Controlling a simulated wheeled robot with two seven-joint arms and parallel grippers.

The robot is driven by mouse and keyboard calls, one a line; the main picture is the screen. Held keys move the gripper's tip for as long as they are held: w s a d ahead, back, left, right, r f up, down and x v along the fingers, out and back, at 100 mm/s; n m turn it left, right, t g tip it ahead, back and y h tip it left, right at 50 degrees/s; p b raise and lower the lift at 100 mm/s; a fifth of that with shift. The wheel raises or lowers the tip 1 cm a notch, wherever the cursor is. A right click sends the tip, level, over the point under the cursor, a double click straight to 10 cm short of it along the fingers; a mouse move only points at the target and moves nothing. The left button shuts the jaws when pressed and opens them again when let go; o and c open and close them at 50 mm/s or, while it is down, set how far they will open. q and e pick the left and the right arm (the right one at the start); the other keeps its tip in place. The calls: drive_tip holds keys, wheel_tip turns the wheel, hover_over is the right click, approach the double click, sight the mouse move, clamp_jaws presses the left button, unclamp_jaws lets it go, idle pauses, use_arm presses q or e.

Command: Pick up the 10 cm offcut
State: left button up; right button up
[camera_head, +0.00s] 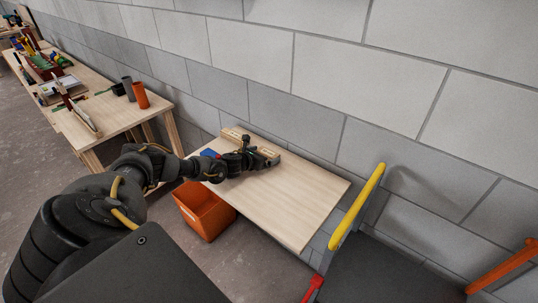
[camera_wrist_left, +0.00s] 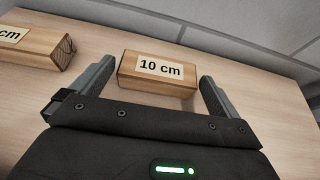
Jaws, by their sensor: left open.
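The 10 cm offcut (camera_wrist_left: 158,73) is a short wooden block with a white label reading "10 cm". It lies on the light wooden table in the left wrist view. My left gripper (camera_wrist_left: 160,90) is open, with one finger near each end of this block. I cannot tell whether the fingers touch it. In the head view my left gripper (camera_head: 262,158) is over the back of the small table (camera_head: 290,205), and it hides most of the block. My right gripper is not in view.
Another labelled wooden piece (camera_wrist_left: 38,45) lies to the left in the wrist view, its number cut off. An orange bin (camera_head: 205,212) stands below the table's left edge. A grey block wall (camera_head: 300,60) runs behind. The table's front right is clear.

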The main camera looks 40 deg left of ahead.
use_arm(q)
drive_tip(key=shift+x, duration=0.8)
drive_tip(key=c, duration=0.7)
drive_tip(key=shift+r, duration=0.1)
drive_tip(key=shift+r, duration=0.45)
drive_tip(key=shift+s+d+r+b, duration=0.25)
drive_tip(key=shift+s+r+b, duration=0.75)
drive_tip(key=shift+s+r, duration=1.2)
drive_tip(key=shift+s+d+r+b, duration=0.25)
drive_tip(key=shift+s+r+b, duration=0.8)
drive_tip(key=shift+s+r, duration=1.1)
drive_tip(key=shift+s+d+r+b, duration=0.25)
drive_tip(key=shift+s+r+b, duration=0.75)
drive_tip(key=shift+s+r, duration=1.15)
